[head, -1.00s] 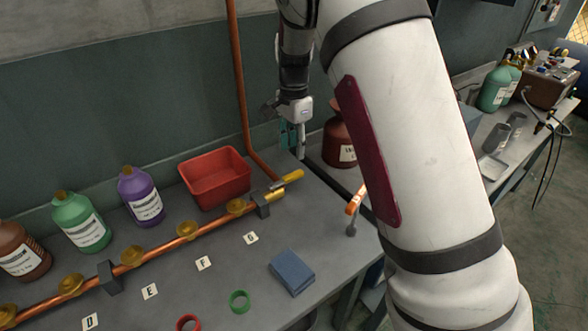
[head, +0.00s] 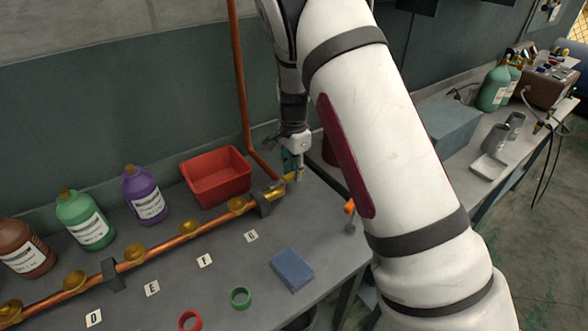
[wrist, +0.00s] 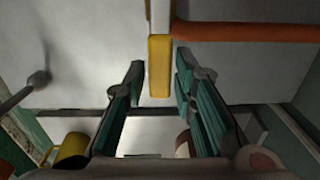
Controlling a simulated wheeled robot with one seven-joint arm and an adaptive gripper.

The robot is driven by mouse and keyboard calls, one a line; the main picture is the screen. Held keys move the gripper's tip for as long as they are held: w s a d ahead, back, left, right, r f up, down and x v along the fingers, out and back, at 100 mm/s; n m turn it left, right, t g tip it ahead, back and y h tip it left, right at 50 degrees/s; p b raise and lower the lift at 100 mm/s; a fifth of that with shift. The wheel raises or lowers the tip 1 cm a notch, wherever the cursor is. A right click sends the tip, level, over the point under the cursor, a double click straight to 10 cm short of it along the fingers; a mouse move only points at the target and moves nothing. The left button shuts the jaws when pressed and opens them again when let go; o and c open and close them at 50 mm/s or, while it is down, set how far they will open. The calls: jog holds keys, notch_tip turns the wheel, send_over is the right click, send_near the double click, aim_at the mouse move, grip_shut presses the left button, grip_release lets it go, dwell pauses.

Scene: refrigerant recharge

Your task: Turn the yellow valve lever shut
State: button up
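The yellow valve lever (head: 292,178) sits at the right end of the copper pipe (head: 190,230) in the head view, partly hidden by my gripper. In the wrist view the lever (wrist: 159,66) points down the middle of the picture, its end between my two teal-padded fingers. My gripper (head: 293,168) points down at the lever. In the wrist view my gripper (wrist: 160,85) is open, with a visible gap between each finger and the lever. Touch with the lever does not show.
A red bin (head: 216,177) stands behind the pipe, left of my gripper. An orange-handled part (head: 350,207) is to its right. A blue block (head: 291,269) and a green ring (head: 240,297) lie in front on the bench. Purple (head: 145,195) and green (head: 84,220) bottles stand left.

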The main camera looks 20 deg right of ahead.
grip_shut()
jog(key=shift+s, duration=0.1)
jog(key=s+a+m+p, duration=0.4)
jog(key=s+m, duration=0.4)
jog(key=m, duration=0.9)
jog(key=shift+s+a+m+p, duration=0.15)
jog(key=shift+a+m+p, duration=0.15)
jog(key=shift+a, duration=0.1)
dwell(0.4)
jog(key=o, duration=0.6)
grip_release()
